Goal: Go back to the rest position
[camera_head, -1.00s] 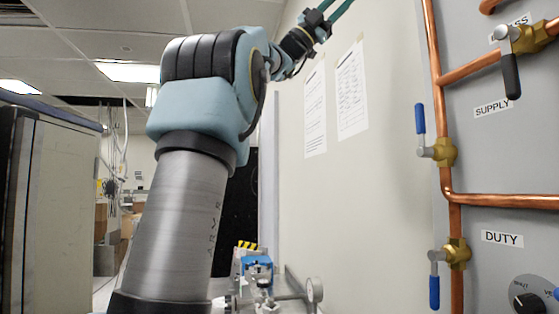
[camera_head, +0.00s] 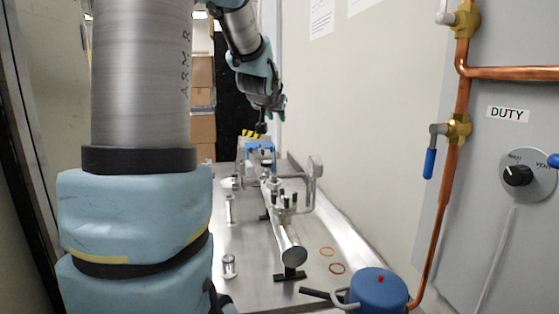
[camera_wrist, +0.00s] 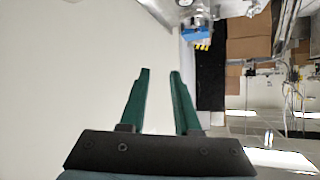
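My gripper (camera_wrist: 160,72) shows in the wrist view with its two green fingers apart and nothing between them. Pale wall lies behind the fingers. The wrist view looks upside down, with ceiling lights at its lower right. In the head view my arm spans the left and upper middle, and its far end hangs above the back of the metal bench (camera_head: 255,285). The fingers themselves cannot be made out there. A steel pipe assembly (camera_head: 290,245) with a blue part (camera_head: 262,150) behind it stands on the bench, below and apart from my arm.
A small metal cylinder (camera_head: 229,266) stands at the front. A grey panel (camera_head: 500,180) with copper pipes (camera_head: 447,185), valves and a dial (camera_head: 518,175) is at right. Cardboard boxes (camera_head: 202,90) are behind.

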